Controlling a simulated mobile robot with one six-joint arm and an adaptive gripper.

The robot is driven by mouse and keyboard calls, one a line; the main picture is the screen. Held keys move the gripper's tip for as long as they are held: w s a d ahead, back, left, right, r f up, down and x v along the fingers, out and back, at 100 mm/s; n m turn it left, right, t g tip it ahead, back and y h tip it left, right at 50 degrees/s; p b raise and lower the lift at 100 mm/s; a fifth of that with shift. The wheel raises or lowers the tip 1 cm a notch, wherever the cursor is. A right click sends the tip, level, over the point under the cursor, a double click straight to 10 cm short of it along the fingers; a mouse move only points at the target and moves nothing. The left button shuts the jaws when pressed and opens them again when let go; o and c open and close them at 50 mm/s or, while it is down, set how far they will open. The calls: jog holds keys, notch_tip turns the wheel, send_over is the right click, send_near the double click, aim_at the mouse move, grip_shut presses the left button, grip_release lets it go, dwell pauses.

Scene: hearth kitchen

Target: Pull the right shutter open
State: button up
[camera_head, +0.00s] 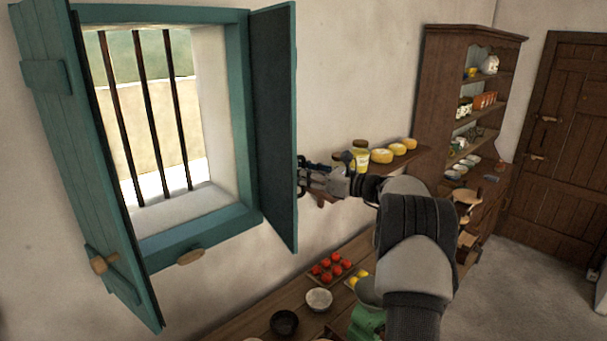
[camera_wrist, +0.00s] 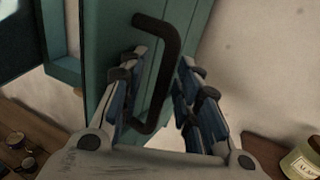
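The right shutter (camera_head: 273,120) is a teal panel standing swung out from the right side of the barred window. In the wrist view the shutter (camera_wrist: 103,60) carries a dark bar handle (camera_wrist: 166,65). My gripper (camera_head: 304,174) is at the right face of the shutter, at its lower half. In the wrist view my gripper (camera_wrist: 164,82) has its fingers apart, one on each side of the handle, with gaps visible. The handle's lower end is between the fingers.
The left shutter (camera_head: 95,150) also stands swung out. A wall shelf (camera_head: 408,160) with a jar (camera_head: 360,156) and yellow rounds is close behind my gripper. Below is a counter (camera_head: 258,322) with bowls and a tray of red fruit (camera_head: 330,267). A tall cupboard (camera_head: 440,100) stands farther right.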

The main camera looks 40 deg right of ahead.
jog(key=shift+r, duration=0.1)
jog(key=v, duration=1.2)
jog(key=shift+w+a, duration=0.1)
jog(key=a+f+n+g+y+b, duration=0.1)
jog(key=a+f+n+g+b, duration=0.2)
jog(key=a, duration=0.5)
jog(key=a+f+n+g+b, duration=0.2)
jog(key=a+n+b, duration=0.15)
jog(key=a, duration=0.45)
jog(key=s+a+f+n+g+h+b, duration=0.1)
jog(key=s+a+f+n+g+b, duration=0.25)
jog(key=a, duration=0.45)
jog(key=s+a+f+n+g+b, duration=0.25)
jog(key=s+a+f+b, duration=0.2)
jog(key=a, duration=0.35)
jog(key=s+a+f+n+g+h+b, duration=0.2)
jog(key=s+a+f+n+h+b, duration=0.2)
jog(key=s+a+f+n+b, duration=0.55)
jog(key=s+d+f+n+t+h+b, duration=0.1)
jog(key=s+d+f+n+h+b, duration=0.1)
jog(key=s+f+n, duration=0.6)
jog(key=s+f+h+b, duration=0.1)
jog(key=s+f+b, duration=0.1)
jog(key=s+f, duration=0.3)
jog(key=shift+s+d+f+n+h+b, duration=0.25)
jog(key=shift+f+n+h+b, duration=0.05)
jog(key=shift+f+n+h, duration=0.1)
